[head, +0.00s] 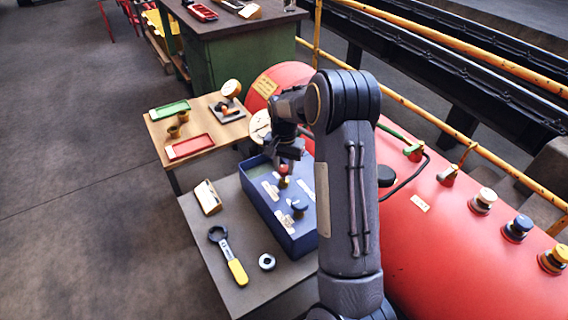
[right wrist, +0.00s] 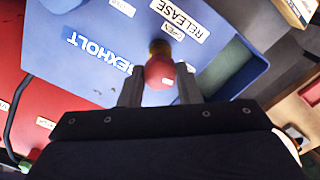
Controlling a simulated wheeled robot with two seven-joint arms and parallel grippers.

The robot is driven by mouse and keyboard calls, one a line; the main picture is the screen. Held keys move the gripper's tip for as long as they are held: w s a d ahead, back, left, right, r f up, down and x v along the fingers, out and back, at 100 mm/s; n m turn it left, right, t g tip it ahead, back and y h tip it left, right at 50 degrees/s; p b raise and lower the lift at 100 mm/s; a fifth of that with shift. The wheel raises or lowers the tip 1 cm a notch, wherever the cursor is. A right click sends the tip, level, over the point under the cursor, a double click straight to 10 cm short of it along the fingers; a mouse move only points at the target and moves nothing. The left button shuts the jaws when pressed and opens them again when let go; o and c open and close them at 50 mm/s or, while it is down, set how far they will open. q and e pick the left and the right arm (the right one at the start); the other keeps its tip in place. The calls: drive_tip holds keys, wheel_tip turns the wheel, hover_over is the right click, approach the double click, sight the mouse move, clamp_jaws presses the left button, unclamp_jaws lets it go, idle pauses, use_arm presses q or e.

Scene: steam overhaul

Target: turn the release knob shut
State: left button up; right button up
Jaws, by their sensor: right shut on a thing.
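The release knob, red on a brass stem, sits on the blue box (head: 262,203) and shows in the right wrist view (right wrist: 159,72) beside labels reading RELEASE (right wrist: 186,14) and OPEN. My right gripper (head: 284,163) reaches down over the box with its fingers on either side of the red knob, shut on it. The fingers also show in the right wrist view (right wrist: 160,88). A dark blue knob (head: 299,207) stands nearer on the same box. The knob's exact turn angle cannot be told. My left gripper is not in view.
The box stands on a grey table with a yellow-handled wrench (head: 231,256), a metal ring (head: 267,262) and a cream block (head: 207,197). A red boiler (head: 455,255) with several valves lies to the right. A wooden table (head: 212,128) with trays stands behind.

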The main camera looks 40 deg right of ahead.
sight(284, 167)
drive_tip(key=shift+r+m+p, duration=0.1)
drive_tip(key=shift+m+p, duration=0.2)
drive_tip(key=shift+m, duration=0.8)
drive_tip(key=o, duration=1)
drive_tip(key=shift+c, duration=0.2)
wheel_tip(284, 167, up, 7)
drive_tip(key=shift+f, duration=0.1)
drive_tip(key=shift+r, duration=0.45)
drive_tip(key=shift+p, duration=0.3)
